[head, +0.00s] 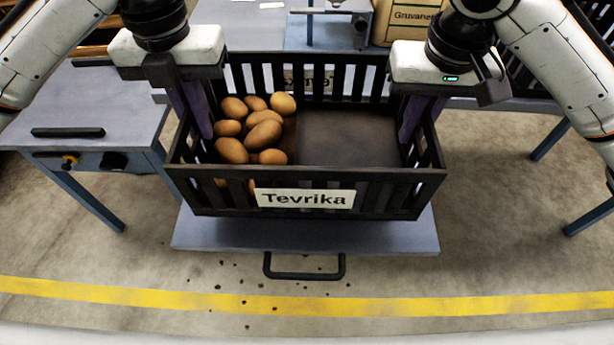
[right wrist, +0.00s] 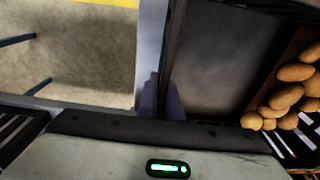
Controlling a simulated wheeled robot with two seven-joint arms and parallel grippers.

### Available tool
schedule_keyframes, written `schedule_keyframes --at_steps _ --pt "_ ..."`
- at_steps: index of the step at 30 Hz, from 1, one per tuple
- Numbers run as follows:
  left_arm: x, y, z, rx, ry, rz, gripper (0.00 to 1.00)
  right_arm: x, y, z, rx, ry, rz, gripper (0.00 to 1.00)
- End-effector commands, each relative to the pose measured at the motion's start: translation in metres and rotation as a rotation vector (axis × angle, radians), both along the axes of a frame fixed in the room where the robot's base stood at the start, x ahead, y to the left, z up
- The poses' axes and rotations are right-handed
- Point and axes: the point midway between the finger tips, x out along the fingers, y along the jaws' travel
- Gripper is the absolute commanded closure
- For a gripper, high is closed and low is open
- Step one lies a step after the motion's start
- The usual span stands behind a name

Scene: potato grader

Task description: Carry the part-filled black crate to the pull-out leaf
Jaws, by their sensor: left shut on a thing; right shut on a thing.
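The black crate (head: 305,178), labelled Tevrika, holds several brown potatoes (head: 262,130) in its left part; its right part is bare floor. It appears level, over the grey pull-out leaf (head: 305,235) with its dark handle (head: 305,268). I cannot tell whether it rests on the leaf or hangs just above it. My left gripper (head: 195,110) is shut on the crate's left side wall. My right gripper (head: 411,118) is shut on its right side wall. In the right wrist view, the purple fingers (right wrist: 163,98) straddle the crate's wall, potatoes (right wrist: 290,90) at right.
A grey table (head: 90,105) with a black bar and controls on its front stands at left. Behind are a grey surface and a cardboard box (head: 408,22) labelled Gruvanet. Table legs (head: 560,140) stand at right. A yellow line and dark crumbs mark the open floor in front.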

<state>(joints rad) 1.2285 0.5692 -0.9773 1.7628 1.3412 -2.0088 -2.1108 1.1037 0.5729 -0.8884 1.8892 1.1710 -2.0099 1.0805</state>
Motion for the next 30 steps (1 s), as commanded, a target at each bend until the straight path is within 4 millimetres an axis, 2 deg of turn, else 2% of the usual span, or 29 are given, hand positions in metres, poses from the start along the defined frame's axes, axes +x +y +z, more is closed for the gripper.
schedule_keyframes --at_steps 14,30 --pt "0.001 0.001 -0.001 0.002 -0.003 0.001 1.00 0.001 0.000 0.000 0.001 -0.004 -0.001 1.00" --pt "0.000 0.001 -0.028 0.002 -0.003 0.001 1.00 0.001 0.000 -0.028 0.001 -0.004 -0.001 1.00"
